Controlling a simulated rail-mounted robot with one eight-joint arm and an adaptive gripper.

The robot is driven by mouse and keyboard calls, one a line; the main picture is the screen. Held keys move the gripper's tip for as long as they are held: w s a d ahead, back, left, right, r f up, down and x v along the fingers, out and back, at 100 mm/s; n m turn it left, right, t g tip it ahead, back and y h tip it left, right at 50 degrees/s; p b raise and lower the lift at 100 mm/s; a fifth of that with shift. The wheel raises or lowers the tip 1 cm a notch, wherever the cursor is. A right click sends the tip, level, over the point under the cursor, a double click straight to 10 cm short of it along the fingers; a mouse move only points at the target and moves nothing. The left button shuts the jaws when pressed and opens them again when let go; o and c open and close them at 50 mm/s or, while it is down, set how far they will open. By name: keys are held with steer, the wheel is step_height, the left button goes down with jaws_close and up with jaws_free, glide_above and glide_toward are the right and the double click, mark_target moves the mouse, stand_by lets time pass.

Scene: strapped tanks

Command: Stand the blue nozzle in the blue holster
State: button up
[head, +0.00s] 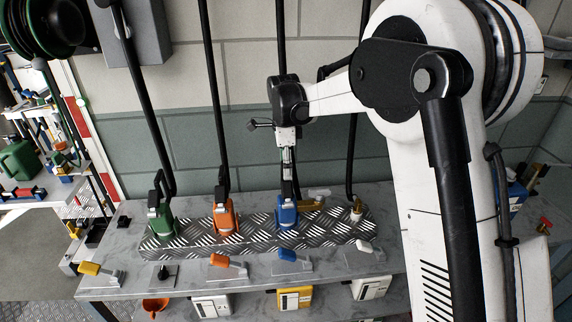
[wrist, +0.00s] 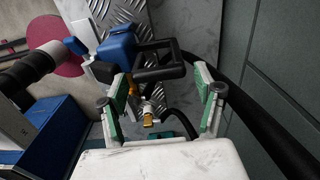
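A blue body with black parts (head: 288,215) stands upright on the checker plate (head: 185,236), right of the orange nozzle. I cannot tell nozzle from holster there. In the wrist view a blue body (wrist: 117,47) with a black loop-shaped guard (wrist: 162,75) lies beyond my fingers, toward the left finger. My gripper (head: 289,178) points down just above the blue body in the head view. In the wrist view my gripper (wrist: 164,100) has its green-padded fingers wide apart. A brass-tipped part (wrist: 148,115) shows between them, but neither finger visibly touches it.
Green (head: 160,216) and orange (head: 225,212) nozzles stand to the left. A brass fitting (head: 356,210) stands at the right of the plate. Black hoses (head: 213,80) hang along the wall. Coloured levers (head: 289,254) line the bench front. A blue bin (wrist: 52,140) shows low left.

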steer(key=shift+o, duration=0.5)
step_height(320, 180, up, 12)
steer(key=shift+a, duration=0.15)
steer(key=shift+s, duration=0.1)
stand_by(0.3)
